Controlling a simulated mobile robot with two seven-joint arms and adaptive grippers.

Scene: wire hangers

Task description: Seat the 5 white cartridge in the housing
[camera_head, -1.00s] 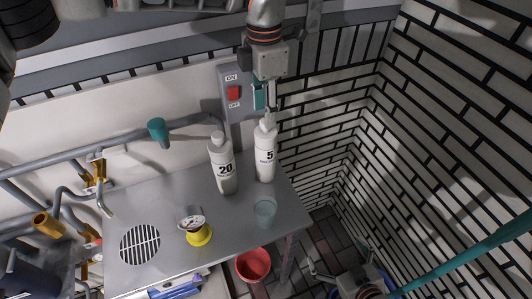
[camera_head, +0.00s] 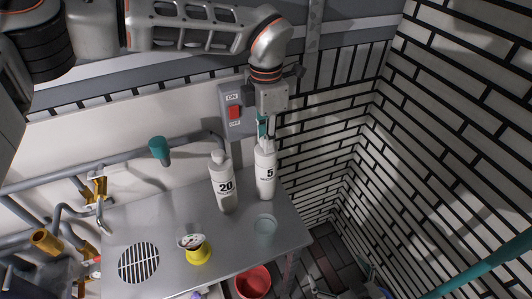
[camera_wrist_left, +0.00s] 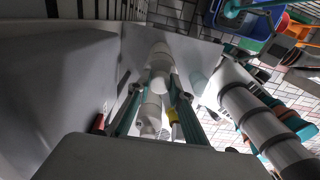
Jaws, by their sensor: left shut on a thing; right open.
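The white cartridge marked 5 (camera_head: 266,178) stands upright on the grey table near its right back corner. My left gripper (camera_head: 265,142) comes down from above and is shut on its narrow top. In the left wrist view the cartridge (camera_wrist_left: 160,62) shows between the teal fingers. A translucent teal cup (camera_head: 264,227) is on the table in front of the cartridge marked 5. I cannot tell which part is the housing.
A teal cup-shaped part (camera_head: 160,149) is by the wall pipe. A yellow-based gauge (camera_head: 197,254) and a round vent (camera_head: 138,262) are on the table (camera_head: 170,220). A red bucket (camera_head: 253,282) stands below the front edge.

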